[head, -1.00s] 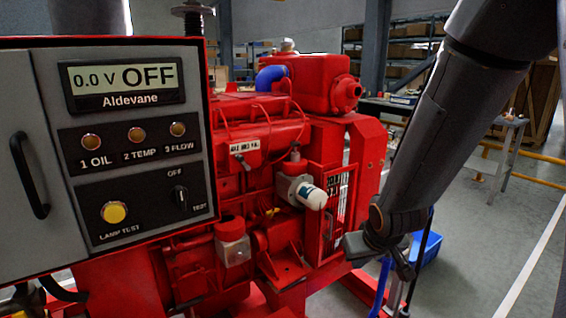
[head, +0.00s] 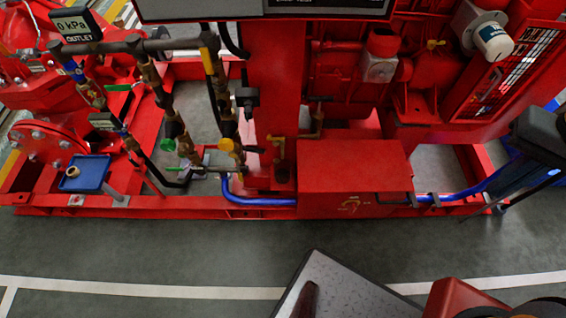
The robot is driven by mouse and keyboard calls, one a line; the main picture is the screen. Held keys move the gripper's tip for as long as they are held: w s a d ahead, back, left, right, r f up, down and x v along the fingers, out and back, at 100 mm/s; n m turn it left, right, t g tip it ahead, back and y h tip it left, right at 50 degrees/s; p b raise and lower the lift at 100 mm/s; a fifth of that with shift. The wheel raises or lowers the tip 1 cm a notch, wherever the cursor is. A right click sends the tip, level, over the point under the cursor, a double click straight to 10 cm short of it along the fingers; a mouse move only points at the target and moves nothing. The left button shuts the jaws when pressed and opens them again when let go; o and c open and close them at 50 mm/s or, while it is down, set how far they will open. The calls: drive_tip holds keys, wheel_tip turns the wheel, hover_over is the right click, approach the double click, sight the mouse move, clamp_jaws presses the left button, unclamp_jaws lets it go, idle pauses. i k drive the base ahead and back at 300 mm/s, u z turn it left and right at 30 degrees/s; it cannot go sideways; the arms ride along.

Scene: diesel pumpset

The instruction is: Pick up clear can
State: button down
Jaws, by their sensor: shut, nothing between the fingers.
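A clear can-like cup (head: 379,68) with a red top sits on the front of the red engine, in the upper right of the head view. I cannot tell whether it is fixed there. No other clear can is plain to see. My gripper (head: 503,192) is at the right edge, dark and partly cut off, pointing down and left by the end of the red base frame. It is shut and empty, well apart from the cup, to its lower right.
A white filter (head: 492,38) juts from the engine. A red box (head: 354,178) and blue hose (head: 262,200) lie along the base frame. A blue tray (head: 84,173) holding a small ring-like part stands at left, near valves and pipes. The grey floor (head: 180,250) in front is clear.

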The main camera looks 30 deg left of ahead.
sight(282, 168)
drive_tip(key=u, duration=1.9)
drive_tip(key=i, duration=0.2)
drive_tip(key=z, duration=2.65)
drive_tip(key=k, duration=0.75)
drive_tip(key=u, duration=1.85)
